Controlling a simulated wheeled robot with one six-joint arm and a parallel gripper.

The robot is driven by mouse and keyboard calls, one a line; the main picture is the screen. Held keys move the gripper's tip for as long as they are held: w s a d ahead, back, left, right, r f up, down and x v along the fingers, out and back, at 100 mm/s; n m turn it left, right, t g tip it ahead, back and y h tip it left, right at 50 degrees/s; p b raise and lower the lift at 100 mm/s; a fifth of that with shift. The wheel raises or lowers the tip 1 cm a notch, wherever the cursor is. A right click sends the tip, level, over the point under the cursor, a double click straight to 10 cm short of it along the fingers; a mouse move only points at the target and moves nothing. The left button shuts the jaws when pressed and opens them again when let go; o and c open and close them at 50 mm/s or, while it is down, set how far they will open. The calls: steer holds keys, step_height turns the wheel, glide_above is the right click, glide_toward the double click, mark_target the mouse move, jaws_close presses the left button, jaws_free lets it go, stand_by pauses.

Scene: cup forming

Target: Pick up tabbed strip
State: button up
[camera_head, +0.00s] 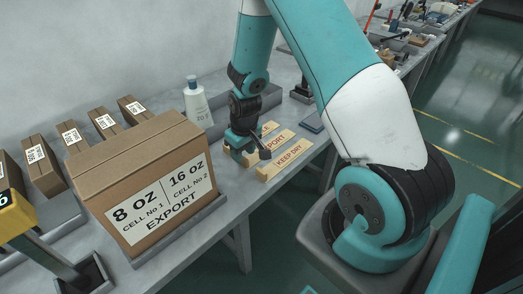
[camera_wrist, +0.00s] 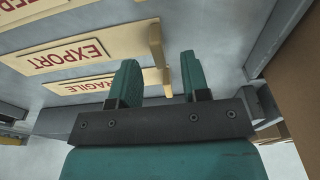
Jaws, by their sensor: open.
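Pale yellow tabbed strips with red lettering lie on the table: KEEP DRY (camera_head: 287,159) in front, one ending in "PORT" (camera_head: 274,141) behind it, and one ending in "LE" (camera_head: 268,129) farther back. In the wrist view the FRAGILE strip (camera_wrist: 88,86) is nearest my gripper (camera_wrist: 159,58), with the EXPORT strip (camera_wrist: 62,55) beyond. Upright tabs stand at their right ends. My gripper is open and empty. The FRAGILE strip's tab (camera_wrist: 166,82) shows between the two fingers; contact cannot be told. In the head view my arm partly hides the strips' left ends.
A large cardboard box (camera_head: 140,175) stands close left of my gripper in a grey tray. A white bottle (camera_head: 198,104) stands behind. Smaller boxes (camera_head: 103,123) line the wall. A small blue-grey block (camera_head: 311,122) lies right of the strips, near the table edge.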

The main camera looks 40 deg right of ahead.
steer(key=shift+w+f, duration=0.1)
steer(key=shift+f, duration=1.4)
jaws_close()
